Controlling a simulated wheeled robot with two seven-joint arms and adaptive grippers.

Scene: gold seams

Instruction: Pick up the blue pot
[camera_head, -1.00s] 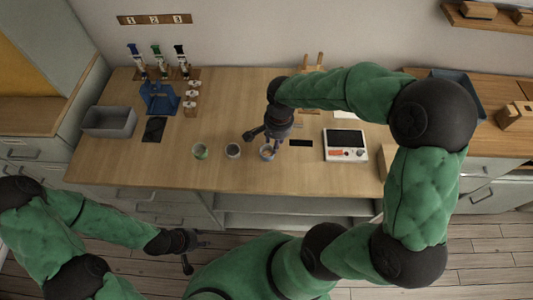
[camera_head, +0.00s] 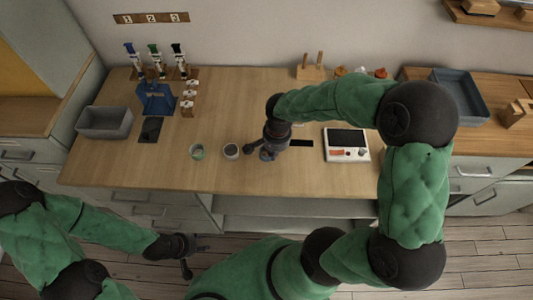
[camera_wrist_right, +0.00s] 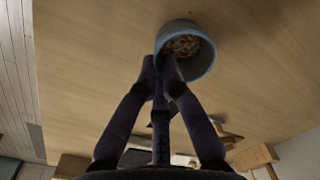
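The blue pot (camera_wrist_right: 188,48) shows at the top of the right wrist view, with a blue rim and pale brownish contents inside. My right gripper (camera_wrist_right: 162,68) has its fingers drawn together at the pot's near wall and appears shut on it. In the head view the right gripper (camera_head: 262,150) is over the table's front part and mostly hides the pot. I cannot tell whether the pot is clear of the table. My left gripper (camera_head: 190,256) hangs empty in front of the table with its fingers apart.
On the wooden table (camera_head: 110,165), a green-rimmed pot (camera_head: 196,152) and a dark-filled pot (camera_head: 231,151) stand left of my right gripper. A white device with a dark screen (camera_head: 346,144) is to the right. A grey bin (camera_head: 104,122) stands at the far left.

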